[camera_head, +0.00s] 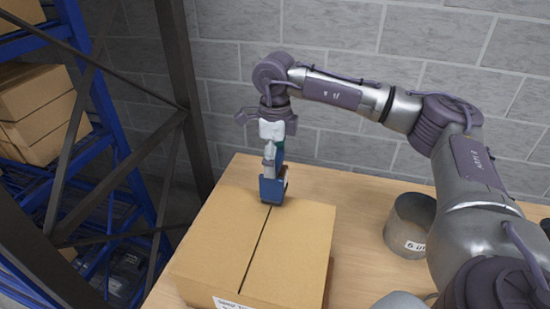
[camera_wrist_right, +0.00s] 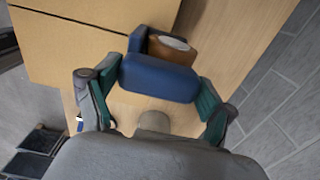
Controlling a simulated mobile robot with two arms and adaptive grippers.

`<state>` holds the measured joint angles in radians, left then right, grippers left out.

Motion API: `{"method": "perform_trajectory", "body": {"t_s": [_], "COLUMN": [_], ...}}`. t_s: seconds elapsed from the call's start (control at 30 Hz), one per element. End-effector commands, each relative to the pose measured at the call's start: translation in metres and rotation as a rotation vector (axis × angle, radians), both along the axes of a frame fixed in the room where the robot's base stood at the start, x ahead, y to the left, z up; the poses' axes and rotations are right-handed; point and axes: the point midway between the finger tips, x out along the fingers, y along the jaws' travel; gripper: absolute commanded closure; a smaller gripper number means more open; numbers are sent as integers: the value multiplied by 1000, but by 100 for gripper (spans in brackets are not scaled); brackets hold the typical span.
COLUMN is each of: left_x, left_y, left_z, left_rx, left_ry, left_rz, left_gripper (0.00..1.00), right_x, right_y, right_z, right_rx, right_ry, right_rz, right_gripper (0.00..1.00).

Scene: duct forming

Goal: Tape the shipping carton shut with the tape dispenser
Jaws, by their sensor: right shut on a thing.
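The shipping carton (camera_head: 215,239) is a closed brown box on the wooden table, with a dark seam running along the middle of its top between the two flaps. No tape can be made out on the seam in the head view. My right gripper (camera_head: 271,160) is shut on the blue tape dispenser (camera_head: 273,188), which sits at the far end of the seam. In the right wrist view the dispenser (camera_wrist_right: 158,78) lies between the green-padded fingers, with a brown tape roll (camera_wrist_right: 172,52) beside the carton's edge (camera_wrist_right: 75,38). My left gripper is out of view.
A grey metal duct ring (camera_head: 411,226) with a label stands on the table (camera_head: 355,215) right of the carton. Another grey round piece (camera_head: 400,301) shows at the bottom edge. A blue rack with cartons (camera_head: 40,110) and a dark steel post stand at left; a grey block wall is behind.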

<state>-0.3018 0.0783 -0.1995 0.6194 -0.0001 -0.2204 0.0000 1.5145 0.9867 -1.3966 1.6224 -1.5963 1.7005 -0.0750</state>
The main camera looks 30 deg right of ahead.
Motion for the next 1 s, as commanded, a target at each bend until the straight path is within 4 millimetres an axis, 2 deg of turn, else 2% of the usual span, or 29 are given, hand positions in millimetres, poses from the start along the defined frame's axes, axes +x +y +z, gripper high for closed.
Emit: {"method": "perform_trajectory", "body": {"t_s": [0.77,1.0], "left_x": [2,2], "left_y": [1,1], "left_z": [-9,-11], "left_rx": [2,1], "left_ry": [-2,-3], "left_rz": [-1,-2], "left_gripper": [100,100], "right_x": [0,-7], "right_y": [0,9], "right_z": [-11,-12], "right_rx": [0,0], "right_ry": [-1,0], "right_rz": [0,3], "right_gripper": [52,52]}}
